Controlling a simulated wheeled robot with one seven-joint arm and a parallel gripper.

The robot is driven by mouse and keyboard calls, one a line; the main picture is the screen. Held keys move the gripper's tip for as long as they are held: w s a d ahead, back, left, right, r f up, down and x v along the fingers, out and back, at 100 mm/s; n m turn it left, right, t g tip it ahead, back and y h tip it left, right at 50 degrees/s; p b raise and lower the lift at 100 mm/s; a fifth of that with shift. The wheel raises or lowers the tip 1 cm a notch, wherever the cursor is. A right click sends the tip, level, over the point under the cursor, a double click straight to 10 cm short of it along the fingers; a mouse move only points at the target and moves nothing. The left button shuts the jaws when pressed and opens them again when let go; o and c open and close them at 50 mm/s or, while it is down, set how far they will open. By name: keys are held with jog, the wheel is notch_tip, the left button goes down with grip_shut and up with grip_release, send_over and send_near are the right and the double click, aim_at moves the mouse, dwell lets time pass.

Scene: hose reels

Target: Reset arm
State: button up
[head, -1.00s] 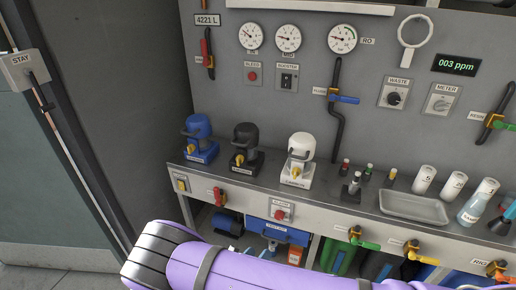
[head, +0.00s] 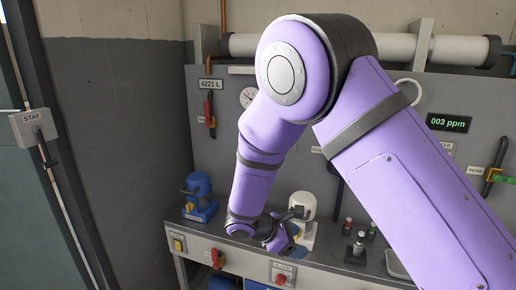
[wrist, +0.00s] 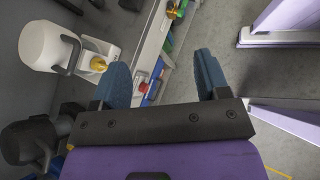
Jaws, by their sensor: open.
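My gripper (head: 284,238) is open, with nothing between its fingers. In the head view it hangs at the end of my raised, bent purple arm, in front of the bench's back row. In the wrist view its two blue fingers (wrist: 163,78) are spread wide. The white-topped housing (wrist: 45,45) is to their left, apart from them, and the black one (wrist: 25,140) is at lower left. In the head view my wrist mostly hides the black housing and partly covers the white one (head: 302,207).
The blue housing (head: 200,195) stands left on the bench (head: 330,274). A red button (head: 282,278) is on the bench front. Small bottles (head: 348,226) stand right of the white housing. A horizontal pipe (head: 460,50) runs above the panel. Floor left of the bench looks clear.

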jog(key=s+d+r+m+g+y, duration=0.1)
jog(key=s+d+r+m+y, duration=0.3)
jog(key=d+r, duration=0.45)
jog(key=s+d+r+m+g+y, duration=0.1)
jog(key=s+d+r+m+y, duration=0.4)
jog(key=r, duration=0.7)
jog(key=s+d+r+m+t+y, duration=0.1)
jog(key=s+d+r+m+t, duration=0.1)
jog(key=s, duration=0.6)
jog(key=s+d+r+m+t, duration=0.3)
jog(key=s+d+r+m, duration=0.1)
jog(key=s+r+m, duration=0.3)
jog(key=shift+s+d+r+m+y, duration=0.3)
jog(key=shift+s+d+m+y, duration=0.15)
jog(key=shift+s, duration=0.25)
jog(key=shift+a, duration=0.1)
